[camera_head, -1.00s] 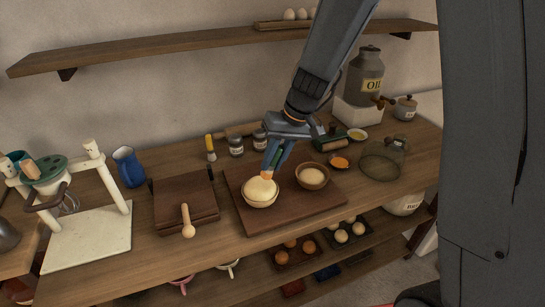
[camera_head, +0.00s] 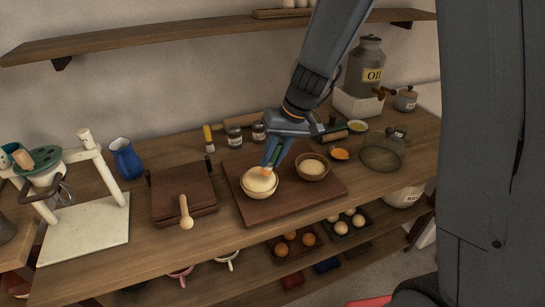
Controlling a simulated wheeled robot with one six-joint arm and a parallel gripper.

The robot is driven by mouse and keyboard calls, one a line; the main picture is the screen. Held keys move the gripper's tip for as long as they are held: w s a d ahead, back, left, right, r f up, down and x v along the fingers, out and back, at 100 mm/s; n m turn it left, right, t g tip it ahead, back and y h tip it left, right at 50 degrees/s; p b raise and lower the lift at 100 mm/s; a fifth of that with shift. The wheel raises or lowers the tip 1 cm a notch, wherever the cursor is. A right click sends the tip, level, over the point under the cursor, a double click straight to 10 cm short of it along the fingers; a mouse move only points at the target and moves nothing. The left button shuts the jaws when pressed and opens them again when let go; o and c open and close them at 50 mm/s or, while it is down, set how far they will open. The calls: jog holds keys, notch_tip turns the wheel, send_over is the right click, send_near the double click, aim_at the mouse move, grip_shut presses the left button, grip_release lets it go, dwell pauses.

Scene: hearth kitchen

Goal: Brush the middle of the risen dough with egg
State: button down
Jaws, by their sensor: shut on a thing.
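The risen dough (camera_head: 257,181) is a pale round mound in a light bowl (camera_head: 260,192) on the dark wooden board (camera_head: 300,207). My gripper (camera_head: 273,155) is over the dough's upper right side, pointing down. It is shut on a slim brush with a green handle (camera_head: 276,155) and an orange-brown lower end (camera_head: 267,171). That end is at the dough's surface; I cannot tell if it touches.
A second bowl (camera_head: 312,167) sits close right of the dough bowl. An orange dish (camera_head: 340,154) and a mesh dome (camera_head: 383,152) are farther right. Jars (camera_head: 234,137) and a yellow-handled brush (camera_head: 208,139) stand behind.

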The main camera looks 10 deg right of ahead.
jog(key=shift+f+b, duration=1.4)
jog(key=shift+f, duration=0.15)
jog(key=shift+w, duration=0.1)
jog(key=shift+w+a, duration=0.3)
jog(key=shift+w, duration=0.45)
jog(key=shift+w+a, duration=0.25)
jog(key=shift+w, duration=0.5)
jog(key=shift+s, duration=0.15)
jog(key=shift+s+d+b, duration=0.25)
jog(key=shift+s+d, duration=0.05)
jog(key=shift+s, duration=0.4)
jog(key=shift+s+d+b, duration=0.2)
jog(key=shift+s+d, duration=0.05)
jog(key=shift+s, duration=0.45)
jog(key=shift+f, duration=0.1)
